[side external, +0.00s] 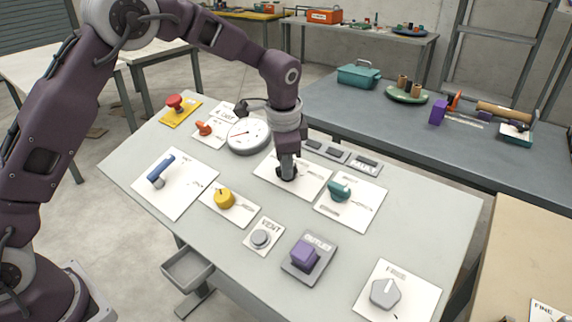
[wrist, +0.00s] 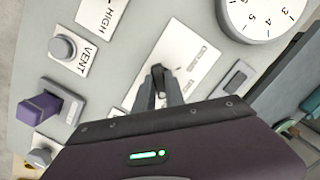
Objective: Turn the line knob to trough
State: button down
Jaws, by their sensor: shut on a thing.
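A dark knob (wrist: 157,70) stands on a white plate (side external: 310,187) in the middle of the sloping panel. In the side view it is mostly hidden by my gripper (side external: 288,172). My gripper points down at the knob and is shut on it. In the wrist view the fingers of my gripper (wrist: 158,90) close around the knob from both sides. Small print on the plate (wrist: 193,50) is too small to read surely, so I cannot tell which word the knob points at.
A teal knob (side external: 340,190) sits close right of my gripper, and a round gauge (side external: 248,136) stands close left. A yellow knob (side external: 224,198), a VENT button (side external: 261,238), a purple block (side external: 304,255) and a grey knob (side external: 385,292) are nearer the front.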

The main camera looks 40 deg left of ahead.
jog(key=n, duration=0.4)
jog(key=shift+h, duration=0.3)
jog(key=shift+a+n+h, duration=0.1)
jog(key=shift+n+h, duration=0.2)
jog(key=shift+n, duration=1.9)
jog(key=c, duration=1.4)
grip_release()
jog(key=r, duration=0.4)
jog(key=s+r, duration=0.1)
jog(key=r, duration=0.2)
